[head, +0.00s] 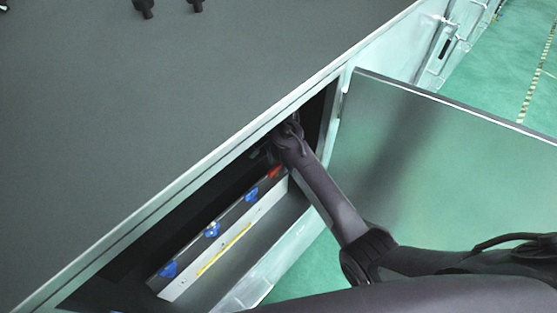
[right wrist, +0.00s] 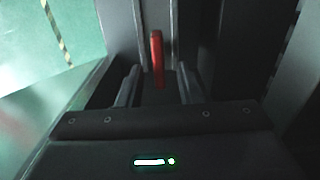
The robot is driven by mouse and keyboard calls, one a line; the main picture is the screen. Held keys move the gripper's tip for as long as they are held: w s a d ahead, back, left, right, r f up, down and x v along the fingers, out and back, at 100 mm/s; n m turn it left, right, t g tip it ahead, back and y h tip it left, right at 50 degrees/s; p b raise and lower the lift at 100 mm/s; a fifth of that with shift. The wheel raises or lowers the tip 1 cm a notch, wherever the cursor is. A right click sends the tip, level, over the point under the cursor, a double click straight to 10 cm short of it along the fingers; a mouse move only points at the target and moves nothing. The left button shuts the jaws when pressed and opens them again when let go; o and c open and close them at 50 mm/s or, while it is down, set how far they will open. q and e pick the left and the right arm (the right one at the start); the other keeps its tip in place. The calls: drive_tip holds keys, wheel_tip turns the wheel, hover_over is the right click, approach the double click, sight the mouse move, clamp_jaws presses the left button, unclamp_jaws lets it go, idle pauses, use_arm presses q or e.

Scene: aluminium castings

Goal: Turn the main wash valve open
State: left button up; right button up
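A red valve handle (head: 274,173) shows inside the open cabinet, at the upper end of a row of valves; I take it as the main wash valve. My right gripper (head: 268,152) reaches into the cabinet beside it, partly hidden by shadow and the wrist. In the right wrist view the red handle (right wrist: 157,58) stands upright, ahead of and between the two fingers of the right gripper (right wrist: 157,88). The fingers are apart with a gap between them. I cannot tell whether either finger touches the handle. My left gripper is not in view.
Three blue valve handles (head: 252,194) continue the row toward the lower left. A pale strip with a yellow line (head: 223,249) runs below them. The cabinet door (head: 440,150) stands open at right. A grey top (head: 150,110) overhangs the opening. Green floor (head: 515,60) lies beyond.

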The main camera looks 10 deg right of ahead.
wheel_tip(320, 180, up, 7)
drive_tip(key=shift+f+b, duration=0.15)
drive_tip(key=shift+b, duration=1.05)
drive_tip(key=shift+r, duration=0.55)
